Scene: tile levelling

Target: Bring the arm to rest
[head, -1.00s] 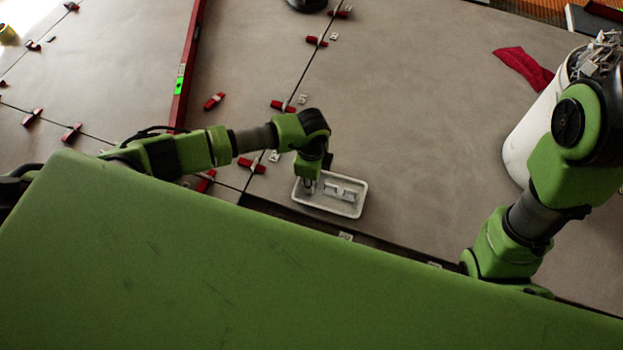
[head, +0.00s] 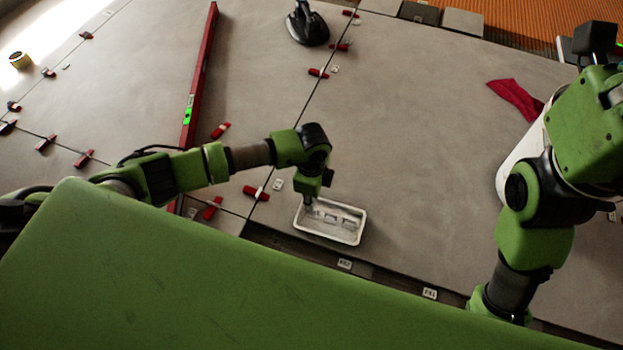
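My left arm reaches in from the left. My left gripper (head: 309,201) points down at the left end of a white tray (head: 328,239); its fingers are small and partly hidden by the wrist, so whether they are open cannot be told. Small pale pieces (head: 330,217) lie in the tray. My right arm (head: 535,225) rises along the right edge, bent in front of a white bucket (head: 513,170). I cannot make out its gripper's fingers.
Large grey tiles cover the floor, with red wedges (head: 257,193) along the joints. A red spirit level (head: 199,80) lies left of centre. A black suction tool (head: 307,29) stands at the back. A red cloth (head: 517,99) lies beside the bucket. Tile right of the tray is clear.

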